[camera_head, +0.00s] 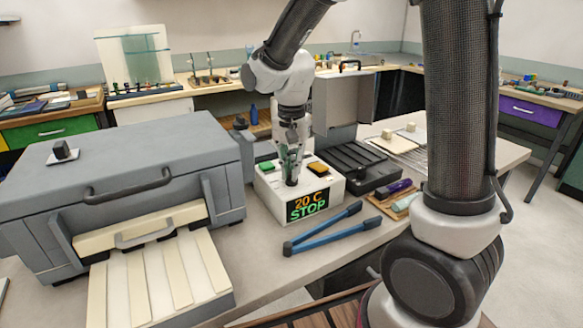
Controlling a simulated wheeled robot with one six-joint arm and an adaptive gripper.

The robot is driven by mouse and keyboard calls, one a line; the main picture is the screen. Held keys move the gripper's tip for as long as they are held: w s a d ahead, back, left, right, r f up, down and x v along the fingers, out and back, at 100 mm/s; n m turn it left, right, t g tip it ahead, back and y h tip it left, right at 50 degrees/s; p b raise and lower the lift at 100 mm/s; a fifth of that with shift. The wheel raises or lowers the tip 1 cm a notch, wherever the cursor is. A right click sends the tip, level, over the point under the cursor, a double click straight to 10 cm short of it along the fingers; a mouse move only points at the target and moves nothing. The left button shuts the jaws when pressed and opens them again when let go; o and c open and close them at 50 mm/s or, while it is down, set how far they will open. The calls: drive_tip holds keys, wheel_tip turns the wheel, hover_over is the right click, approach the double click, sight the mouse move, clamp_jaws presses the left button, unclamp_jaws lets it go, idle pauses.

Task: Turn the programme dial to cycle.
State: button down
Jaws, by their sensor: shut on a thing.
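A white control box (270,199) stands on the grey bench, in the middle of the head view. Its dark front display (308,205) reads "20 C" in orange and "STOP" in green. On its top are a green button (266,166) at the left and an orange button (317,168) at the right. My gripper (291,182) points straight down onto the box top between these buttons. It is shut on a small dark knob there, which looks like the programme dial. The fingers hide most of the dial, so its pointer cannot be read.
A large grey kiln-like machine (190,140) with a handle and a pulled-out slatted tray (150,280) stands left of the box. Blue-handled tongs (325,232) lie in front. A black ribbed unit (362,172) and a small tray with handled tools (400,195) are at the right.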

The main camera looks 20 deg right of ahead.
idle(0.4)
drive_tip(key=c, duration=1.5)
unclamp_jaws()
wheel_tip(320, 180, up, 12)
drive_tip(key=shift+r, duration=0.1)
